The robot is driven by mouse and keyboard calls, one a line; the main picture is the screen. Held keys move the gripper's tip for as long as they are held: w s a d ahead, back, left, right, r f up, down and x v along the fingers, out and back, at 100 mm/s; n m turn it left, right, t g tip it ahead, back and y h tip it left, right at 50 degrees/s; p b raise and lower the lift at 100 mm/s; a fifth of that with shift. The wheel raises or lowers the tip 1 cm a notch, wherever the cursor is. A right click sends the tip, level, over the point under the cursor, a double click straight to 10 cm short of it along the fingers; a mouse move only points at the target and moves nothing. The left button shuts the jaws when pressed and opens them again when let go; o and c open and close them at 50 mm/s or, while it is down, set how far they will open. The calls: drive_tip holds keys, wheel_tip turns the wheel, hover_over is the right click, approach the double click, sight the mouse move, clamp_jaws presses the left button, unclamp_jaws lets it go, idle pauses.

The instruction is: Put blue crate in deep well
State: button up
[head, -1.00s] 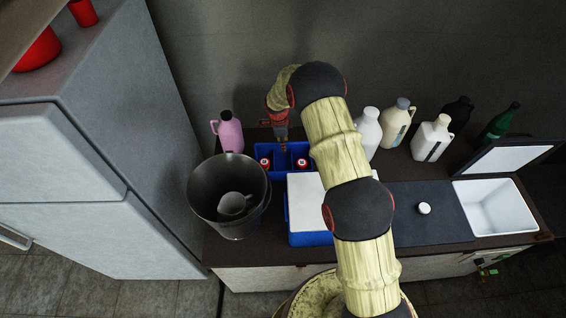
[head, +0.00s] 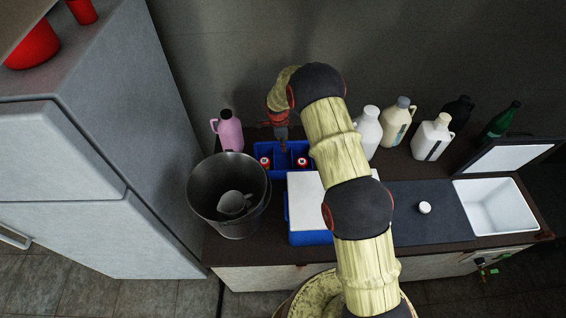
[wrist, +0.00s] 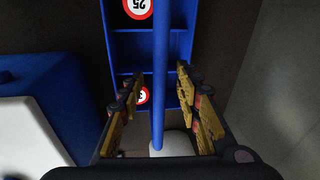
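The blue crate (head: 268,174) stands on the dark counter against the back wall.
A pink jug (head: 229,134) stands left; several bottles line the back right. A dark panel with a white knob (head: 425,208) adjoins the basin.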

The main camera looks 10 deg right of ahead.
drive_tip(key=shift+f, duration=0.15)
idle(0.5)
drive_tip(key=c, duration=0.8)
clamp_jaws()
